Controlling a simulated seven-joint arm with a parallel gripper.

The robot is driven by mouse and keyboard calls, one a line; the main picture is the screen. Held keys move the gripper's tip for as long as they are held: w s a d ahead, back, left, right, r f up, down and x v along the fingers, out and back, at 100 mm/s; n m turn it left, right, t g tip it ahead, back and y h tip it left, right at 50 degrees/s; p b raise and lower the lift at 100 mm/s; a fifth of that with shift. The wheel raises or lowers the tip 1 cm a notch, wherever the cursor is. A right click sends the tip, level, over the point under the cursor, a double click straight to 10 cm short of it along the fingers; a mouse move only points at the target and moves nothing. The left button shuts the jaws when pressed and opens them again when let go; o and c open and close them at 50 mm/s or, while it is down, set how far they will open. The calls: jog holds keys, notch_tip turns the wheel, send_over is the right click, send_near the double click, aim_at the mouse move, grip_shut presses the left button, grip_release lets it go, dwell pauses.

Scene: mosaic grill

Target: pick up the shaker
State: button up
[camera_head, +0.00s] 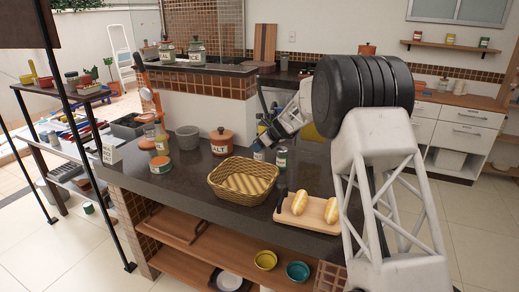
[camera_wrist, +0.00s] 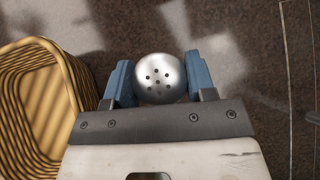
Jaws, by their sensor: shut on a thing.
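The shaker (camera_wrist: 160,72) shows in the wrist view as a round silver top with several small dark holes. My gripper (camera_wrist: 159,83) has its blue fingers on either side of the shaker and is shut on it. The shaker's body below the top is hidden in this view. In the head view my gripper (camera_head: 258,151) is low over the dark counter, just behind the wicker basket. The shaker cannot be made out clearly there, and I cannot tell whether it touches the counter.
The wicker basket (camera_head: 230,191) is close beside my gripper; it also shows in the wrist view (camera_wrist: 78,75). A green-labelled jar (camera_head: 282,158) stands right of my gripper. A board (camera_head: 313,223) with bread rolls is nearer. An orange pot (camera_head: 221,145) is to the left.

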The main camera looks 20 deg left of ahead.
jog(key=shift+r, duration=4.95)
jog(key=shift+d, duration=0.1)
jog(key=shift+s+d+r, duration=0.3)
jog(key=shift+d+r, duration=0.05)
jog(key=shift+d, duration=0.05)
jog(key=s+d+r, duration=0.4)
jog(key=s+d, duration=0.8)
jog(key=s+d+r, duration=0.4)
jog(key=s+d, duration=0.8)
jog(key=d, duration=0.1)
jog(key=shift+s+d, duration=0.15)
jog(key=shift+s, duration=0.15)
jog(key=shift+a+h, duration=0.2)
jog(key=shift+h, duration=0.3)
